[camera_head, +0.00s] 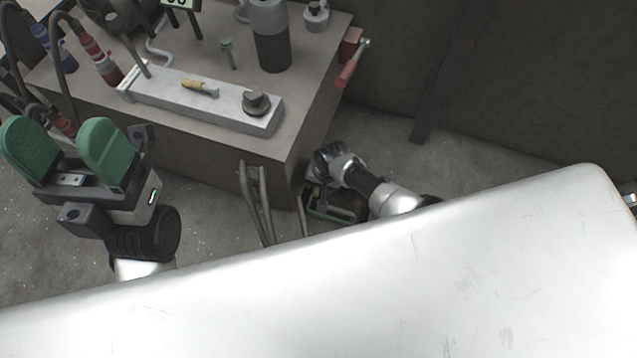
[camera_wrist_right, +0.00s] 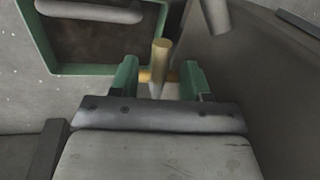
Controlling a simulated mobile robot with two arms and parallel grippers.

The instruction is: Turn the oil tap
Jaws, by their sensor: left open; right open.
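The tap (camera_wrist_right: 159,62) is a small brass T-shaped piece with an upright stem and a crossbar, seen in the right wrist view. My right gripper (camera_wrist_right: 160,78) is open, with one green finger on each side of the tap. The crossbar reaches close to both fingers; I cannot tell whether it touches them. In the head view my right arm (camera_head: 365,182) reaches down beside the workbench, and its fingers and the tap cannot be made out there. My left gripper (camera_head: 68,145) is open and empty, its green fingers wide apart, left of the bench front.
A green-rimmed tray (camera_head: 322,212) lies low by my right arm; a green-edged opening also shows in the wrist view (camera_wrist_right: 55,68). The workbench (camera_head: 215,150) carries a white metal block (camera_head: 160,92), a grey cylinder (camera_head: 270,35) and cables. A red handle (camera_head: 350,68) juts from its right side.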

